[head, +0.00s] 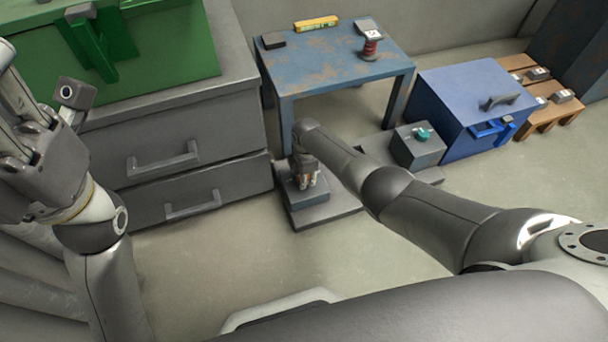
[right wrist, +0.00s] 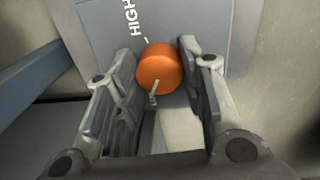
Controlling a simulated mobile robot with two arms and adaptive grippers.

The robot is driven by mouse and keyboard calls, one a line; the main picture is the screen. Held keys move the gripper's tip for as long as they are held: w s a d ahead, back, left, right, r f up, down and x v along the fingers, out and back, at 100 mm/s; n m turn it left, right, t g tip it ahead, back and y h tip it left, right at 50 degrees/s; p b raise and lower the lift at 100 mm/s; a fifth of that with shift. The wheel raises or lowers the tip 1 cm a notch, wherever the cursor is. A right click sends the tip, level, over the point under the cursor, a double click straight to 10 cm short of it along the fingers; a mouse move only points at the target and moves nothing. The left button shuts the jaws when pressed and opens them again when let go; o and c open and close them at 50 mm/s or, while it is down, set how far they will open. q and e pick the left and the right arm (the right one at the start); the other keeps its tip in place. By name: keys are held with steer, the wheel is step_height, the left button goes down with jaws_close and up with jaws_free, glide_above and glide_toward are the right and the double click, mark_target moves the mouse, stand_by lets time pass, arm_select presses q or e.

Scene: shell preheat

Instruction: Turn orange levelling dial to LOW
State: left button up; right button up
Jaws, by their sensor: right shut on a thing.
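The orange levelling dial (right wrist: 158,68) sits on a grey panel (right wrist: 215,28) in the right wrist view. The word HIGH (right wrist: 130,17) and a short tick are printed just above it, to the left. A small pale pointer (right wrist: 154,92) on the dial points down in that view, away from HIGH. No LOW marking is visible. My right gripper (right wrist: 162,72) is shut on the dial, one finger on each side. In the head view my right gripper (head: 308,182) is low at the grey dial box (head: 309,203). My left gripper (head: 22,115) is raised at the far left; its finger opening is unclear.
A grey drawer cabinet (head: 190,133) stands left of the dial box, with a green case (head: 165,50) on top. A worn blue table (head: 330,65) stands behind. Right are a grey box with a teal knob (head: 422,133) and a blue cabinet (head: 452,95). Front floor is clear.

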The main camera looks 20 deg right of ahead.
steer(key=shift+n, duration=0.7)
steer(key=o, duration=1)
steer(key=shift+s+d+r, duration=0.1)
steer(key=shift+s+r, duration=0.1)
steer(key=shift+r, duration=2.8)
steer(key=shift+s+r, duration=0.2)
steer(key=shift+r, duration=2.8)
